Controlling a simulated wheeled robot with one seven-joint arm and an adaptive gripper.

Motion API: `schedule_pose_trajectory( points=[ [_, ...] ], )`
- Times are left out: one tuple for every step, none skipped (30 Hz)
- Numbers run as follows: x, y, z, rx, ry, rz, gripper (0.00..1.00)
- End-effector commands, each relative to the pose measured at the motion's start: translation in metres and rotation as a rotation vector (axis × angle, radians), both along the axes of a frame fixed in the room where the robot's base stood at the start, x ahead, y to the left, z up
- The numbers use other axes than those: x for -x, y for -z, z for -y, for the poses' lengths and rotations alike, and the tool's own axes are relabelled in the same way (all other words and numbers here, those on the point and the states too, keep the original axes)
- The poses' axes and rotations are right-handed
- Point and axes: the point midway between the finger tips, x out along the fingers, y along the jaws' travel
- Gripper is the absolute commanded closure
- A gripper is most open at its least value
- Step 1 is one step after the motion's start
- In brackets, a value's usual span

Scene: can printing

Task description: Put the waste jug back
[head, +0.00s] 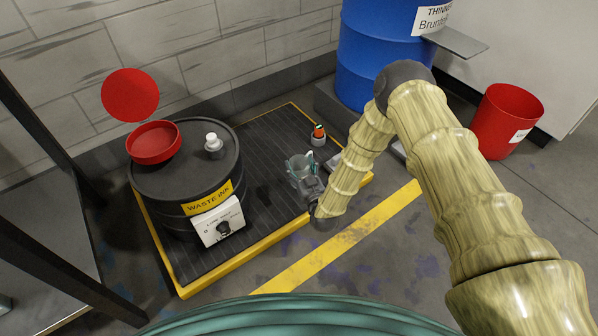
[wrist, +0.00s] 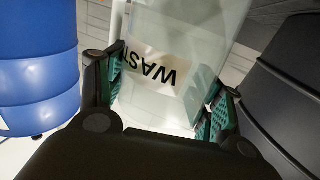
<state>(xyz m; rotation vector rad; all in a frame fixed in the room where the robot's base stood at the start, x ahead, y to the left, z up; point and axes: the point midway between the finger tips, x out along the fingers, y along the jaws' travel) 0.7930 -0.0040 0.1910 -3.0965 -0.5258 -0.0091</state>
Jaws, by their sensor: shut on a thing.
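The waste jug (wrist: 170,80) is a clear, pale container with a label that starts with "WAS", upside down in the wrist view. My gripper (wrist: 160,97) is shut on it, with one green-padded finger on each side. In the head view the jug (head: 299,167) is small and greenish, held at my gripper (head: 303,180) over the dark ribbed pallet (head: 262,180). I cannot tell whether its base touches the pallet. The part of the jug nearest my gripper is hidden by it.
A black "WASTE INK" drum (head: 185,178) with a red funnel (head: 153,142) stands left of the jug. A small item with an orange top (head: 318,135) is behind it. A blue drum (head: 372,60) stands at the back and a red bin (head: 507,120) at the right.

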Motion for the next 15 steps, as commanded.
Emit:
schedule_pose_trajectory(
  points=[
    [-0.009,0.004,-0.001,0.000,0.000,0.001,0.66],
    [-0.013,0.005,-0.002,0.000,0.000,0.001,0.66],
    [-0.019,0.005,-0.003,-0.001,0.000,0.002,0.66],
    [-0.022,0.005,-0.004,0.000,0.000,0.001,0.66],
    [-0.024,0.005,-0.004,0.000,0.000,0.001,0.66],
    [-0.027,0.004,-0.005,0.000,0.000,0.001,0.66],
    [-0.028,0.004,-0.005,0.000,0.000,0.000,0.66],
    [-0.029,0.004,-0.005,0.000,0.000,0.000,0.66],
    [-0.030,0.004,-0.006,0.000,0.000,0.000,0.66],
    [-0.030,0.005,-0.006,0.000,-0.001,-0.001,0.66],
    [-0.031,0.006,-0.006,0.000,-0.001,-0.001,0.66],
    [-0.030,0.009,-0.006,-0.001,-0.001,-0.001,0.66],
    [-0.030,0.012,-0.006,-0.001,-0.001,-0.001,0.66],
    [-0.030,0.015,-0.006,-0.001,-0.001,-0.001,0.66],
    [-0.030,0.020,-0.006,-0.001,0.000,-0.001,0.66]
  ],
)
